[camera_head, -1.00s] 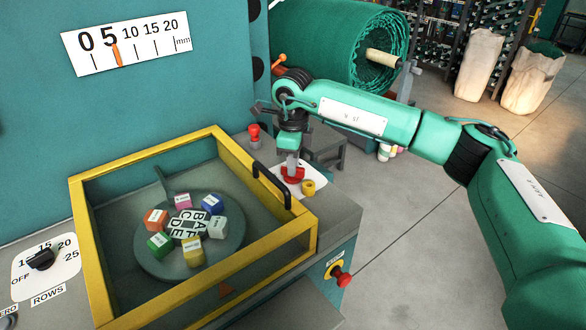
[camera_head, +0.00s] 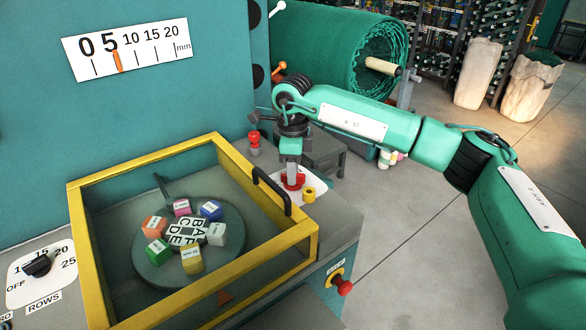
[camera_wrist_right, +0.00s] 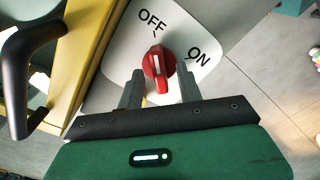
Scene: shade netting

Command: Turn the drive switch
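The drive switch is a red knob (camera_wrist_right: 158,66) on a white plate (camera_wrist_right: 128,45) marked OFF and ON. The white line on the knob points towards the OFF mark. In the head view the red knob (camera_head: 294,182) is at the machine's right corner, partly covered by my right gripper (camera_head: 291,172), which points down at it. In the right wrist view, my right gripper (camera_wrist_right: 160,88) is open, its two fingers apart on either side of the knob's near end. I cannot tell whether they touch it. My left gripper is not in view.
A yellow-framed guard (camera_head: 310,240) with a black handle (camera_head: 272,190) stands close left of the switch. A small yellow part (camera_head: 308,194) sits beside the knob. A red stop button (camera_head: 342,286) is on the front, and a red-topped post (camera_head: 254,140) stands behind.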

